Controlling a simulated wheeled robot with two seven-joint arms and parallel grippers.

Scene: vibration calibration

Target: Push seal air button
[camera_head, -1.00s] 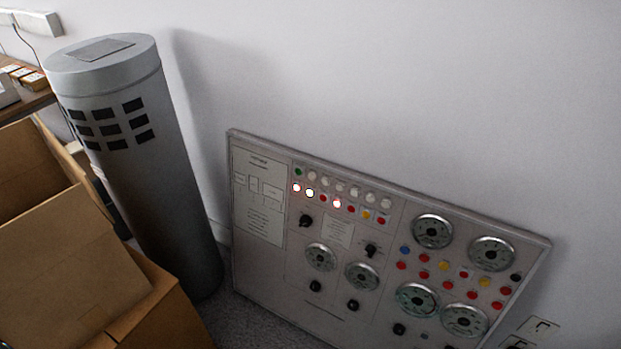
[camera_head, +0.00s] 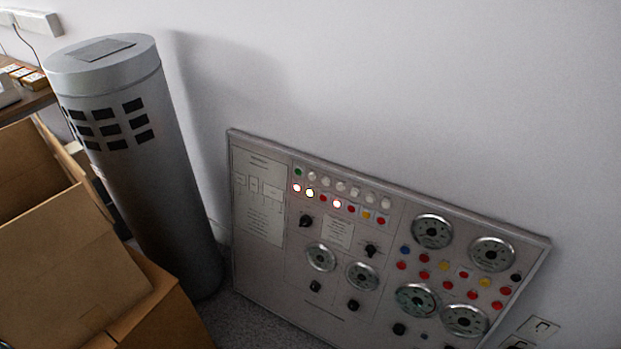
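A grey control panel (camera_head: 270,275) leans against the wall, right of the middle. It carries rows of small round buttons and lamps in green, white, red, yellow, blue and black, with several dials and black knobs. A few lamps in the upper left rows (camera_head: 337,204) glow. The button labels are too small to read, so I cannot tell which one is the seal air button. Neither of my grippers is in view.
A tall grey cylinder (camera_head: 165,190) with black squares stands left of the panel. Open cardboard boxes (camera_head: 75,275) fill the lower left. A wooden table (camera_head: 32,102) is at the left edge. A wall socket (camera_head: 538,328) is at the lower right. Carpet shows between boxes and panel.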

